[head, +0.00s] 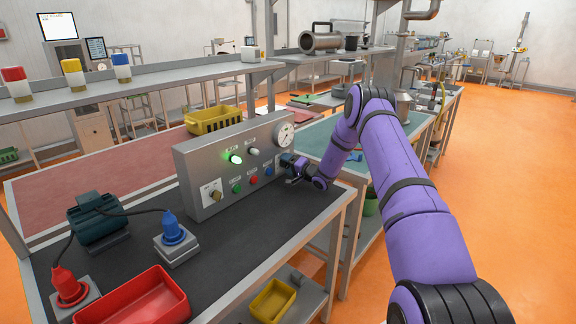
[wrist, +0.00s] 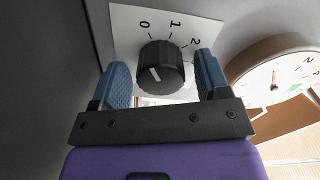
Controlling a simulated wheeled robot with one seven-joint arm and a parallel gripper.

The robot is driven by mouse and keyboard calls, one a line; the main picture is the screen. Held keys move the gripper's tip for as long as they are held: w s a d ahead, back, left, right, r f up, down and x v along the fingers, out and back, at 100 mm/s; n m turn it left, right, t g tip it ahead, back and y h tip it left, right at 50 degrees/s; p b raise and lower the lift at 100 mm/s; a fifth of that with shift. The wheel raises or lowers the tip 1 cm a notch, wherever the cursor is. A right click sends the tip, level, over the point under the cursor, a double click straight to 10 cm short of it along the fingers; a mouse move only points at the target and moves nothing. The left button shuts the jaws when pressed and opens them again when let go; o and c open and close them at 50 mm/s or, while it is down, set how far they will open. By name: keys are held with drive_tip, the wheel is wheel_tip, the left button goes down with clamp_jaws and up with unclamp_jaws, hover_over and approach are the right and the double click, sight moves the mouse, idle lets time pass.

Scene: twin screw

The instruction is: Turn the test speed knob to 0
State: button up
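A black ribbed knob (wrist: 166,70) sits on a white dial plate (wrist: 125,27) marked 0, 1 and 2 in the wrist view. The white line on the knob's face lies left of its middle; I cannot tell exactly which mark it points to. My gripper (wrist: 160,60) has its blue fingers apart, one on each side of the knob, with small gaps showing. In the head view my gripper (head: 291,166) is at the right end of the grey control panel (head: 190,160), below the round gauge (head: 284,135), and hides this knob.
The panel also carries another knob (head: 215,195), a lit green lamp (head: 235,158) and several coloured buttons. A blue plug (head: 172,230), a dark motor (head: 97,222) and a red bin (head: 140,300) stand on the black bench. The bench in front of the panel is mostly clear.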

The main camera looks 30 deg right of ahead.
drive_tip(key=v, duration=1)
drive_tip(key=shift+s+d, duration=0.15)
drive_tip(key=shift+s, duration=0.2)
